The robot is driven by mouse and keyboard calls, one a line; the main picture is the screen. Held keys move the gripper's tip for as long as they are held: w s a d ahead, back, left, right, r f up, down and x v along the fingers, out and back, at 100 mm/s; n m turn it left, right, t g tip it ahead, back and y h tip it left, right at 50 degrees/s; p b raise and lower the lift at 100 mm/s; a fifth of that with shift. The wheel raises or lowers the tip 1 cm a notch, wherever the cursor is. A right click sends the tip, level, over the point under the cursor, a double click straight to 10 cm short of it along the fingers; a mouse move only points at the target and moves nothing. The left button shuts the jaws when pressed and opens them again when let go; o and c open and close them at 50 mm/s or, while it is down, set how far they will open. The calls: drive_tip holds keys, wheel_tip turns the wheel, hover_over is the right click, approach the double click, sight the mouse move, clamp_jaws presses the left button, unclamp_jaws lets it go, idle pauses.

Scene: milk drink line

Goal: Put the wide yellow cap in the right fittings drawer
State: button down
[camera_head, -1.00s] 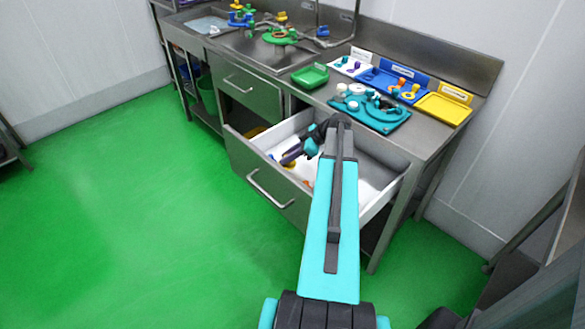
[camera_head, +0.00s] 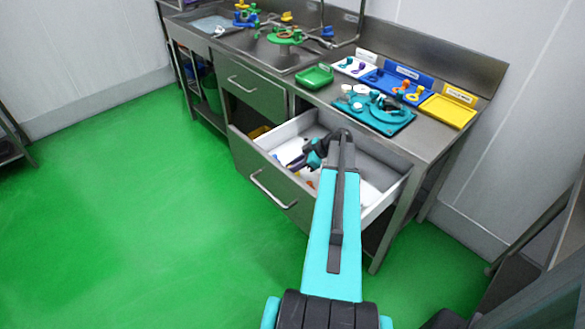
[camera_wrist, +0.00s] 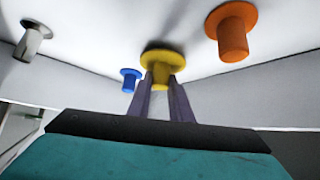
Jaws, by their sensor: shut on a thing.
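The wide yellow cap (camera_wrist: 163,58) has a broad round flange and a narrower stem, and shows in the wrist view. My gripper (camera_wrist: 162,82) is shut on its stem, with a purple-grey finger on each side. The cap is over the white floor of an open drawer (camera_head: 375,172), with a dark shadow beside its flange; I cannot tell if it touches the floor. In the head view my gripper (camera_head: 297,162) is inside this drawer, and the cap is too small or hidden to make out.
In the wrist view an orange cap (camera_wrist: 232,38), a small blue cap (camera_wrist: 130,76) and a grey metal fitting (camera_wrist: 32,42) are around the gripper. A shut drawer (camera_head: 245,95) is at the left. Teal, green, blue and yellow trays (camera_head: 447,112) stand on the bench above.

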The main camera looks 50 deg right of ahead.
drive_tip(key=shift+f, duration=0.45)
drive_tip(key=shift+f, duration=0.1)
drive_tip(key=c, duration=1.6)
unclamp_jaws()
drive_tip(key=shift+r, duration=0.2)
drive_tip(key=b+v, duration=0.1)
drive_tip(key=v, duration=1.1)
drive_tip(key=shift+b, duration=0.35)
